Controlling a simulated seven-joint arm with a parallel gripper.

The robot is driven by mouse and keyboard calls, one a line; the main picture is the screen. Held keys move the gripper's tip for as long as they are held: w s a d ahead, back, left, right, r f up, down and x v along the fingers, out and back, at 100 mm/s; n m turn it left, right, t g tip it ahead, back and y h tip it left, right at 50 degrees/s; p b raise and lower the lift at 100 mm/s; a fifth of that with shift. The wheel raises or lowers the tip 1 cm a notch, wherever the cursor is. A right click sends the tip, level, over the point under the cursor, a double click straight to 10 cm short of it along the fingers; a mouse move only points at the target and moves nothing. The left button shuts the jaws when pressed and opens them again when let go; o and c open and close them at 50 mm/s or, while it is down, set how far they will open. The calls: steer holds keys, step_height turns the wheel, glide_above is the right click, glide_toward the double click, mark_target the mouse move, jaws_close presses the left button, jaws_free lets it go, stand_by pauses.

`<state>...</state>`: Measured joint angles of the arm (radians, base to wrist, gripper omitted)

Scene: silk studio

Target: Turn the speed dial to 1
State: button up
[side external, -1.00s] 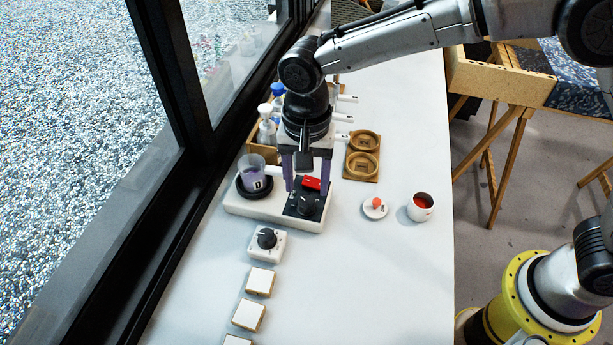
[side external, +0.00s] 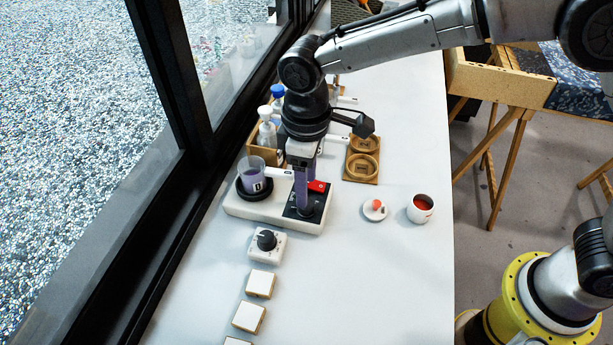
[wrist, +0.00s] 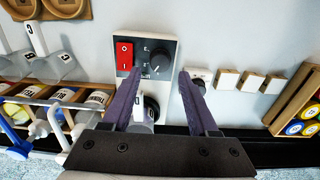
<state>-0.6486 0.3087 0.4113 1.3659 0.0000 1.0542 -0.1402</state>
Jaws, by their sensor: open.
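The black speed dial (wrist: 161,62) sits on a black panel (wrist: 146,43) beside a red rocker switch (wrist: 124,56) in the wrist view. The dial's setting is too small to read. My gripper (wrist: 159,74) is open, its two purple fingers on either side of the dial. In the side view my gripper (side external: 305,208) points down with its fingertips at the dial; I cannot tell whether they touch it.
A small white box with another black knob (side external: 267,241) and several white blocks (side external: 260,283) lie in front. A white cup (side external: 420,208) stands right.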

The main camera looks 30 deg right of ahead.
steer(key=shift+f, duration=2.2)
steer(key=m, duration=0.3)
steer(key=shift+m, duration=0.3)
steer(key=m, duration=0.4)
steer(key=c, duration=0.9)
jaws_close()
